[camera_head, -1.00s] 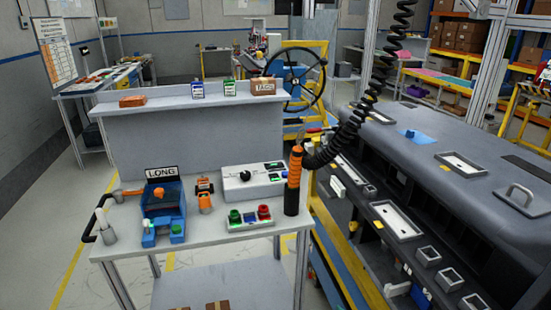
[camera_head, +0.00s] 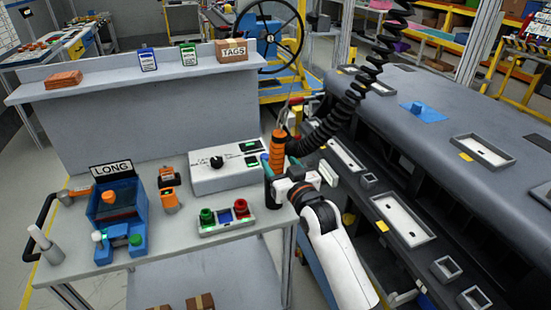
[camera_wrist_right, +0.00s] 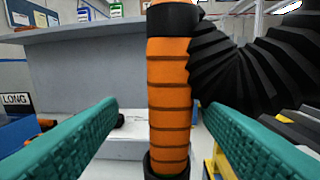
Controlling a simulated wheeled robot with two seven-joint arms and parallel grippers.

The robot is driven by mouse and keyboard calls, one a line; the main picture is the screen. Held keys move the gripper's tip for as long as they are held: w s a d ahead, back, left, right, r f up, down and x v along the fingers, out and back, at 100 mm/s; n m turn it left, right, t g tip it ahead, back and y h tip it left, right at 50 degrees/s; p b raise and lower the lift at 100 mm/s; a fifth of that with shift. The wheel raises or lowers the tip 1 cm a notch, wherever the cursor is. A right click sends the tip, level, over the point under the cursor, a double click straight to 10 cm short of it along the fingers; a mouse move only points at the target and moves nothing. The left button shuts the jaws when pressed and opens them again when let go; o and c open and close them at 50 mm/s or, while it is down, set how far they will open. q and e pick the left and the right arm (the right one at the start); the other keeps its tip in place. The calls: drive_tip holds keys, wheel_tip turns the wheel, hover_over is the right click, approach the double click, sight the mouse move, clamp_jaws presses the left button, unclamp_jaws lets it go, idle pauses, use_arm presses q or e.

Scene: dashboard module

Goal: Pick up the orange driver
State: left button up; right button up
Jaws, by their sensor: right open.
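The orange driver (camera_head: 278,150) stands upright at the right end of the workbench, its lower end in a black holder (camera_head: 269,190). A coiled black hose (camera_head: 330,135) joins its upper part. In the right wrist view, the ribbed orange grip of the driver (camera_wrist_right: 170,95) rises between two teal finger pads. My right gripper (camera_wrist_right: 160,107) is open, with one finger on each side of the driver and gaps visible on both sides. In the head view, my right gripper (camera_head: 283,184) is at the driver's lower part. My left gripper is out of view.
A white control box (camera_head: 225,170) and a button panel (camera_head: 225,217) sit left of the driver. A blue LONG fixture (camera_head: 118,215) and a small orange device (camera_head: 169,190) stand farther left. A dark dashboard module (camera_head: 430,110) lies to the right.

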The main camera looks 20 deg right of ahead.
drive_tip(key=shift+w, duration=1.05)
drive_tip(key=w+p, duration=0.1)
drive_tip(key=w, duration=0.2)
drive_tip(key=shift+w+d, duration=0.15)
drive_tip(key=shift+w, duration=0.05)
drive_tip(key=shift+w+f, duration=0.15)
drive_tip(key=shift+w, duration=0.3)
clamp_jaws()
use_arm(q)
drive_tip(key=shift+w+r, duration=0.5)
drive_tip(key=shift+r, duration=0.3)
